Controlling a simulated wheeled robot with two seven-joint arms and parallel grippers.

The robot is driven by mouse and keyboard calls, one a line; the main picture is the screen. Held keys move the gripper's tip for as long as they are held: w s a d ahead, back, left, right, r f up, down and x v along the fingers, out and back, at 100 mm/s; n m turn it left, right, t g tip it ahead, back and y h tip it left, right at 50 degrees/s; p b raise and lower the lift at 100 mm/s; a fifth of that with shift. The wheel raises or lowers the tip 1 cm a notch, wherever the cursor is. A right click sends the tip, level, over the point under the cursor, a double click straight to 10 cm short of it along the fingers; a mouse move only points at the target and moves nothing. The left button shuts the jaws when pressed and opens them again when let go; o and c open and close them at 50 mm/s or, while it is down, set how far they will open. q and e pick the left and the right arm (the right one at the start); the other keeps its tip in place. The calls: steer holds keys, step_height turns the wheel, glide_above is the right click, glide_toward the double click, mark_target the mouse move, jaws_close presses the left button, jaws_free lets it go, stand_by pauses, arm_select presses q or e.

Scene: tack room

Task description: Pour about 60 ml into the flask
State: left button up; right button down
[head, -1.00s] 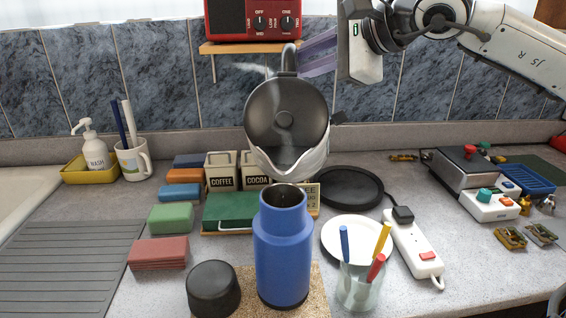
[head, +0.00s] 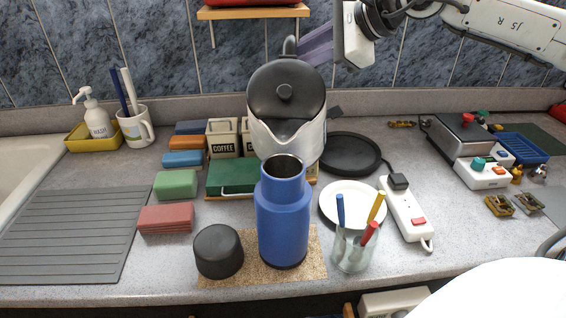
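The blue flask (head: 283,222) stands upright and open on a cork mat (head: 215,281), its dark mouth facing up. The kettle (head: 287,98), silver with a black lid, hangs above and just behind the flask, tilted forward with its spout over the flask mouth. No stream of water can be made out, and the level inside the flask is hidden. My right gripper (head: 312,48), with purple fingers, is shut on the kettle's handle behind the lid; the fingertips are partly hidden. The black flask cap (head: 218,251) sits left of the flask. My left gripper is out of view.
A glass with coloured pens (head: 352,249) stands close right of the flask. Behind it are a white plate (head: 340,207), the round black kettle base (head: 348,154) and a power strip (head: 405,215). Coloured blocks (head: 166,217) and a green box (head: 232,176) lie left and behind.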

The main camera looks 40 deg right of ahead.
steer(key=shift+r, duration=0.3)
steer(key=w+d+f+m+g+y, duration=0.3)
steer(key=w+d+f+g, duration=0.1)
steer(key=w+f, duration=0.1)
steer(key=shift+f, duration=0.85)
steer(key=shift+d+r, duration=0.1)
steer(key=shift+d, duration=0.05)
step_height(320, 180, up, 7)
steer(key=shift+g, duration=0.3)
steer(key=shift+s+m, duration=0.1)
steer(key=shift+m, duration=0.2)
